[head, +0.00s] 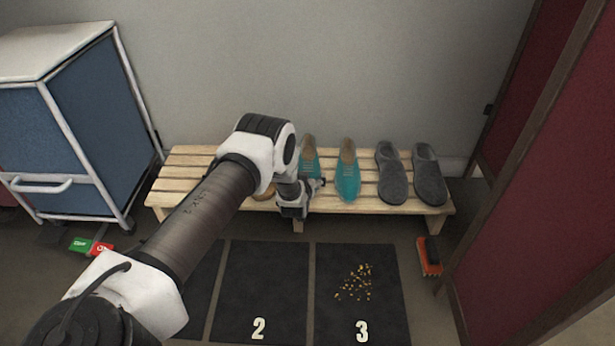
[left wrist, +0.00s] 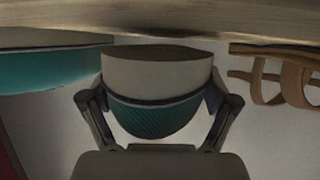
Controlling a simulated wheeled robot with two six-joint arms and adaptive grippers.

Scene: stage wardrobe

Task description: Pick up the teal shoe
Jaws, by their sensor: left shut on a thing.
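A pair of teal shoes is at the wooden bench in the head view. The left teal shoe (head: 310,156) is partly hidden by my left arm, and the right teal shoe (head: 347,176) stands clear beside it. My left gripper (head: 312,186) is at the near end of the left teal shoe. In the left wrist view my left gripper (left wrist: 157,103) is shut on that shoe (left wrist: 155,117), one finger on each side. The other teal shoe (left wrist: 50,70) shows at the left there. Whether the held shoe touches the bench is hard to tell. My right gripper is not in view.
Grey slippers (head: 391,174) stand right of the teal shoes on the slatted bench (head: 190,172). Tan sandals (left wrist: 275,80) are beside the held shoe, mostly hidden by my arm in the head view. Numbered black mats (head: 265,290) lie in front. A brush (head: 429,257) lies at right.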

